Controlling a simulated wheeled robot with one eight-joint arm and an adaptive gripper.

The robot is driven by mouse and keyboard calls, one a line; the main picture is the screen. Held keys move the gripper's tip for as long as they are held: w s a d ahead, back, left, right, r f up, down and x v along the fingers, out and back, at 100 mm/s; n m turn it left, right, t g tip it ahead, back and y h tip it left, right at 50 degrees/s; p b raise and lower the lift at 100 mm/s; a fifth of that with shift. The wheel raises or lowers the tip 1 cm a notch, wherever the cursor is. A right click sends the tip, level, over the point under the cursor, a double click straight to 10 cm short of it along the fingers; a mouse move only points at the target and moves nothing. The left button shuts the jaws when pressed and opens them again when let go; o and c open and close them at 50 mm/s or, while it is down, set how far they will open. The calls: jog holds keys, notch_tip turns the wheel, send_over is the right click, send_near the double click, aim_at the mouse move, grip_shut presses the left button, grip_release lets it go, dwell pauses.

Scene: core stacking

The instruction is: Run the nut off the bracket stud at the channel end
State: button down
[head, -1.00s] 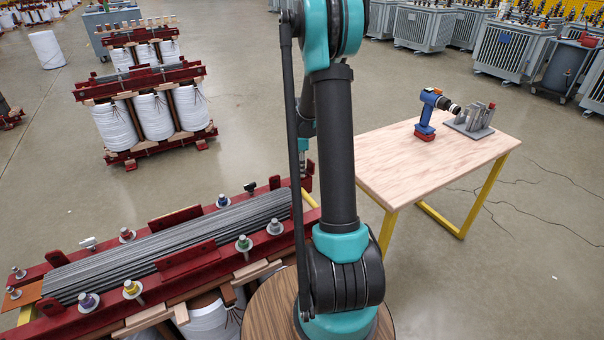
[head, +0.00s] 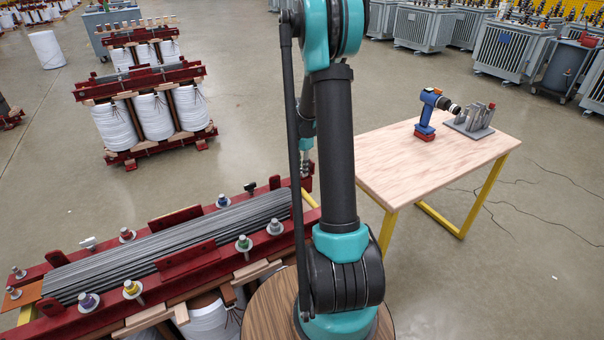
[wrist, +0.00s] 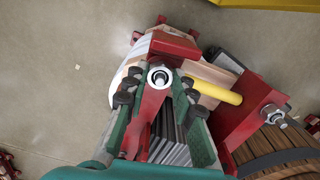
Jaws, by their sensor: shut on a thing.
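In the wrist view, my gripper (wrist: 157,92) has its two green, dark-padded fingers on either side of a bright metal nut (wrist: 159,76). The nut sits at the end of a red bracket or channel piece (wrist: 154,112); the jaws are closed on it. Whether its thread is still engaged cannot be seen. In the head view, the red channels (head: 80,319) clamp a grey laminated core (head: 170,250). My arm hides most of the gripper there; only a small grey part shows near the channel's far right end.
Several studs with coloured nuts, such as a green one (head: 243,243), stand along the channels. Another stud with a nut (wrist: 272,116) is at right in the wrist view, near a yellow bar (wrist: 219,92). A wooden table (head: 440,170) holds a blue drill (head: 429,112).

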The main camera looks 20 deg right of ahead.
jog(key=shift+n, duration=0.4)
jog(key=n, duration=0.4)
jog(key=c, duration=1.2)
grip_release()
notch_tip(320, 180, up, 12)
jog(key=shift+f, duration=0.1)
